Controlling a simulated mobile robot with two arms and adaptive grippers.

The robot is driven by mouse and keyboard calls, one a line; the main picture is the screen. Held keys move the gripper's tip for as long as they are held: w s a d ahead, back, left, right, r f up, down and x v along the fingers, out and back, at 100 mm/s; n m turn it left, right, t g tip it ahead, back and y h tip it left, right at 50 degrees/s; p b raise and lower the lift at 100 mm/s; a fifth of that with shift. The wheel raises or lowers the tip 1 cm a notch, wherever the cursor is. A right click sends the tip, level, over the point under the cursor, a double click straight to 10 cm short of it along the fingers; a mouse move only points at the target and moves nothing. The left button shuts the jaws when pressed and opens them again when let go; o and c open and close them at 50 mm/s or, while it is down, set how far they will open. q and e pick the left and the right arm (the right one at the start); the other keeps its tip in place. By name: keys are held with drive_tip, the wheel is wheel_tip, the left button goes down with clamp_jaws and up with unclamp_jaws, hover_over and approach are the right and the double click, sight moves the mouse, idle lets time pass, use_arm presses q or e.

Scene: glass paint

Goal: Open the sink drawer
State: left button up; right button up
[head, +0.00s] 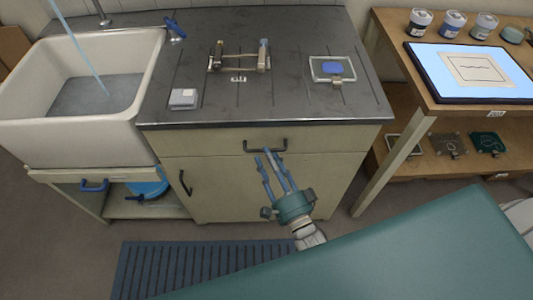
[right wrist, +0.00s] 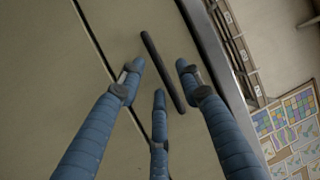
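The drawer (head: 205,142) is a pale beige front under the dark countertop, right of the sink. It looks shut, flush with the cabinet. Its dark bar handle (head: 265,149) is right of the drawer's middle. My right gripper (head: 270,158) has blue fingers, spread open and empty, with their tips just below and in front of the handle. In the right wrist view the handle (right wrist: 165,75) runs diagonally between the spread fingertips. I cannot tell whether any finger touches it. My left gripper is not in view.
A cabinet door (head: 235,190) with a dark side handle is below the drawer. The white sink (head: 75,135), with water running, stands left. A blue slatted mat (head: 185,268) lies on the floor. A wooden table (head: 440,100) with a lit panel stands right.

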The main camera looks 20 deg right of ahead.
drive_tip(key=shift+w+a+r, duration=0.1)
drive_tip(key=shift+w, duration=0.6)
drive_tip(key=shift+c, duration=1.3)
clamp_jaws()
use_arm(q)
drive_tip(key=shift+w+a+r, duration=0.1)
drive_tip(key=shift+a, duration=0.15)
